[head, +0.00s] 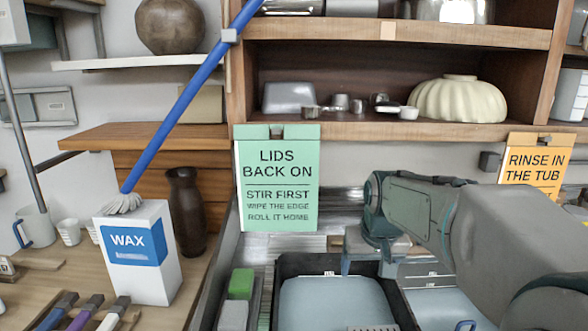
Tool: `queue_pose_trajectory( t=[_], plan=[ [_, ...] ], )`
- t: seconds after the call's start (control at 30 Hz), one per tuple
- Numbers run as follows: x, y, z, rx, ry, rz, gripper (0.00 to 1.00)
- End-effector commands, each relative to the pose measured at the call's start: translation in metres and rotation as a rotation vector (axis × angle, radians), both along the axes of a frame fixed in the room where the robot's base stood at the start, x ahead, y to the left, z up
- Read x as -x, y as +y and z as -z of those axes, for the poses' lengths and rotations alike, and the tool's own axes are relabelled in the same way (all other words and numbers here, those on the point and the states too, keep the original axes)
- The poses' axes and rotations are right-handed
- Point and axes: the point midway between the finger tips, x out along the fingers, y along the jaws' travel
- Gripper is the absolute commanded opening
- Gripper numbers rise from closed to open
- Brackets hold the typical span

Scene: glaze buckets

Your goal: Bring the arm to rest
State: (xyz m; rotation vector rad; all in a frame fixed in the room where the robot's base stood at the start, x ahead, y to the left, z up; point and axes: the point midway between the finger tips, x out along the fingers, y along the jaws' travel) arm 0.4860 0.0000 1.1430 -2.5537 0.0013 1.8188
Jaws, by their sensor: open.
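My arm reaches in from the right edge in the head view. My gripper (368,265) hangs downward at its end and is open, with nothing seen between its fingers. It is over the back edge of a dark square bucket (288,266) with a pale blue surface inside. I cannot tell how far above the rim the fingertips are. A second bucket (440,305) with a pale blue surface stands to the right, partly hidden by my arm.
A green sign (277,190) and an orange sign (535,165) hang from the shelf (400,131) behind. A WAX box (140,255) with a blue-handled mop (185,95) and a dark vase (186,212) stand on the left bench. Green and grey blocks (240,284) lie left of the bucket.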

Motion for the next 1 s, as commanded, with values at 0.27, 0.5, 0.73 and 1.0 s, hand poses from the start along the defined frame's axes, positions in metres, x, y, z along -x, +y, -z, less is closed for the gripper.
queue_pose_trajectory(
  t=[0.27,0.5,0.73,1.0],
  plan=[
    [0.103,0.001,0.026,0.002,0.033,-0.005,0.75],
    [0.172,0.001,0.057,0.004,0.058,-0.007,0.75],
    [0.196,0.001,0.071,0.005,0.070,-0.008,0.75],
    [0.197,0.001,0.071,0.005,0.071,-0.008,0.75]
  ],
)
